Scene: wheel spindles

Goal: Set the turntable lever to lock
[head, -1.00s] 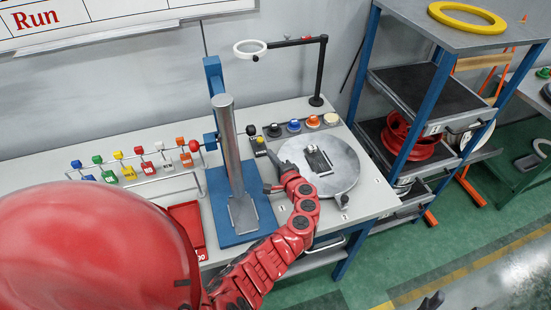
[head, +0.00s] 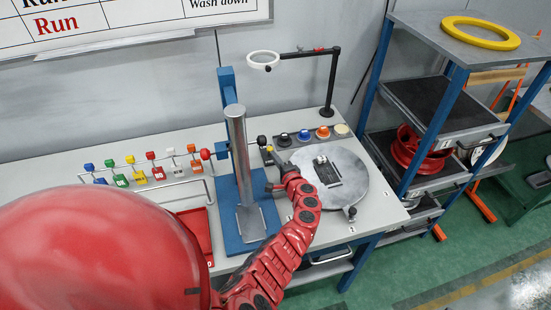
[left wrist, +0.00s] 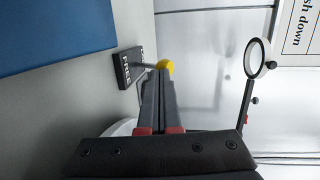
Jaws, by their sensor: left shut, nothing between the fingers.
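The lever has a yellow knob (head: 270,149) and stands left of the round grey turntable (head: 355,178). In the left wrist view the yellow knob (left wrist: 166,66) sits on a thin grey rod from a black labelled base (left wrist: 129,67); its lettering is too small to read. My left gripper (head: 272,155) is shut and empty, with its fingertips at the knob. In the left wrist view the gripper (left wrist: 160,74) overlaps the knob's lower edge; I cannot tell whether they touch. My right gripper is not in view.
A black knob (head: 262,140) stands just behind the yellow one. A steel post (head: 239,155) on a blue base (head: 232,230) rises to the left. Several coloured buttons line the back. A magnifier (head: 263,60) hangs above. A dark fixture (head: 328,172) lies on the turntable.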

